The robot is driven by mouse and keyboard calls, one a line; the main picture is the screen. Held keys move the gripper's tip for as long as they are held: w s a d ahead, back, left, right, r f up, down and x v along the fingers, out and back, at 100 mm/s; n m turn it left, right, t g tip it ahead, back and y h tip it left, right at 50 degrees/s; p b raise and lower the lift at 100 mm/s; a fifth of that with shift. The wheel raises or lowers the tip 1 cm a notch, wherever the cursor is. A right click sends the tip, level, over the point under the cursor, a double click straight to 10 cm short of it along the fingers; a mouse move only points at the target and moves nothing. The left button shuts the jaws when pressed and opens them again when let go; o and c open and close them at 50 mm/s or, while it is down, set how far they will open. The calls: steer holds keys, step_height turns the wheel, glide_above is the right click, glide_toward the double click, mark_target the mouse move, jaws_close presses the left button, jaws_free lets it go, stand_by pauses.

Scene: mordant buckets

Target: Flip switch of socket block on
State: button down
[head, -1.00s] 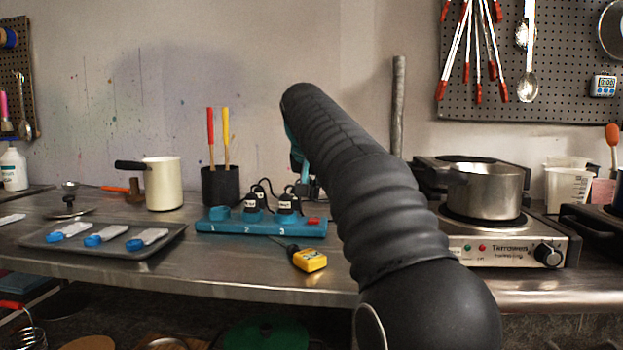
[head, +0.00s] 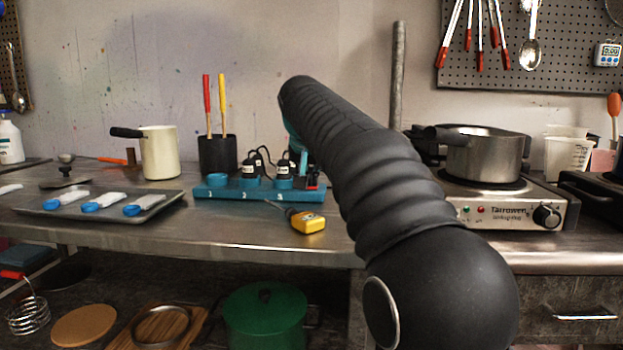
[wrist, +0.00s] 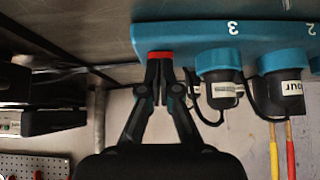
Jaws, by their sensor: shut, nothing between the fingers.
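The teal socket block (head: 225,194) lies on the steel bench in the head view, with numbered sockets and black plugs in two of them. In the wrist view the block (wrist: 185,38) appears upside down across the top. Its red switch (wrist: 160,54) is at the block's end, beside socket 3. My gripper (wrist: 159,64) is shut and empty, with its fingertips right at the red switch. I cannot tell whether they touch it or which way the switch is set. In the head view my arm partly covers the gripper.
A yellow device (head: 308,222) lies in front of the block. A black holder (head: 217,155) with red and yellow sticks stands behind it. A hot plate (head: 500,208) with a steel pot (head: 488,157) is to the right, and a grey tray (head: 165,207) to the left.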

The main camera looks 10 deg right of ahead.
steer(key=shift+s+a+f+t+b, duration=0.1)
steer(key=shift+f+t+b, duration=0.2)
steer(key=shift+f+b, duration=0.35)
steer(key=shift+r, duration=0.3)
steer(key=shift+r+p, duration=0.85)
steer(key=shift+p, duration=0.2)
steer(key=shift+r+p, duration=0.35)
steer(key=shift+r, duration=0.05)
steer(key=r+p, duration=0.3)
steer(key=r, duration=0.1)
steer(key=shift+s+r, duration=0.15)
steer(key=shift+s, duration=0.05)
steer(key=s+a+r, duration=0.2)
steer(key=s+r, duration=0.3)
steer(key=s, duration=0.2)
steer(key=shift+s+a+b, duration=0.25)
steer(key=shift+s+b, duration=0.05)
